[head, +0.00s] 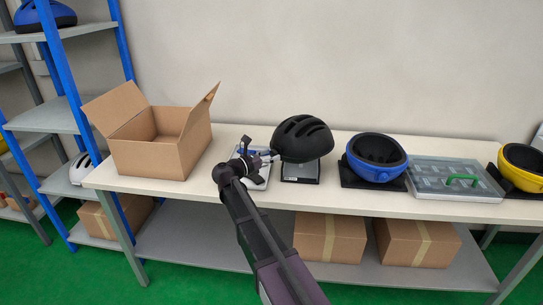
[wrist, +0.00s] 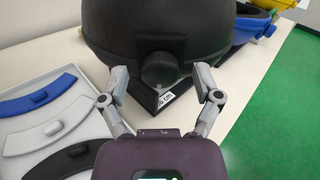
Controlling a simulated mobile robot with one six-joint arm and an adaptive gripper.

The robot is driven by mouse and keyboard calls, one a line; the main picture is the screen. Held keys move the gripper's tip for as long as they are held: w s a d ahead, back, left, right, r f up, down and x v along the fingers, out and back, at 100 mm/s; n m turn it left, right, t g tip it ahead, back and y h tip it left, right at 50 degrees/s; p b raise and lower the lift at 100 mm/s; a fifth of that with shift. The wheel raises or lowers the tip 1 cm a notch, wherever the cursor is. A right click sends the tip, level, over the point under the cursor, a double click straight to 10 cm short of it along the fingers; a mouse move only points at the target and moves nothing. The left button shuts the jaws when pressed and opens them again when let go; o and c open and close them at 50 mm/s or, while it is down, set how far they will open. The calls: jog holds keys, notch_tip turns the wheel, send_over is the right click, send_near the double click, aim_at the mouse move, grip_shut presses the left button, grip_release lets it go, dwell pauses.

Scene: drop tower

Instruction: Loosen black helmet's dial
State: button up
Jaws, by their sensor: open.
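The black helmet (head: 302,138) sits upright on a dark stand on the table, right of my arm in the head view. In the wrist view the helmet (wrist: 150,22) fills the top middle, and its round black dial (wrist: 159,69) faces me. My gripper (wrist: 162,82) is open, with one finger on each side of the dial. The fingers look apart from the dial, with a gap on both sides. In the head view my gripper (head: 262,157) is at the helmet's left side, and the dial is hidden there.
A tray (wrist: 50,125) with blue, white and black curved pieces lies left of the gripper. A labelled black base (wrist: 168,97) is under the helmet. An open cardboard box (head: 148,158), an upturned blue helmet (head: 377,170) and a clear-lidded case (head: 450,190) share the table.

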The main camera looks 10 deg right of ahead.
jog(key=v, duration=1.1)
jog(key=shift+s+a, duration=0.2)
jog(key=shift+a, duration=0.1)
jog(key=shift+d, duration=0.1)
jog(key=s+d+f+m+g+y, duration=0.6)
jog(key=s+d+f+m+y, duration=0.1)
jog(key=s+d+f+m, duration=0.4)
jog(key=s+f+m+g+y, duration=0.2)
jog(key=s+f+m+y, duration=0.65)
jog(key=s+m, duration=0.4)
notch_tip(320, 180, up, 17)
jog(key=m+p, duration=0.1)
jog(key=p, duration=1.4)
jog(key=shift+w+d+f+p, duration=0.2)
jog(key=shift+d+p, duration=0.1)
jog(key=shift+p, duration=0.1)
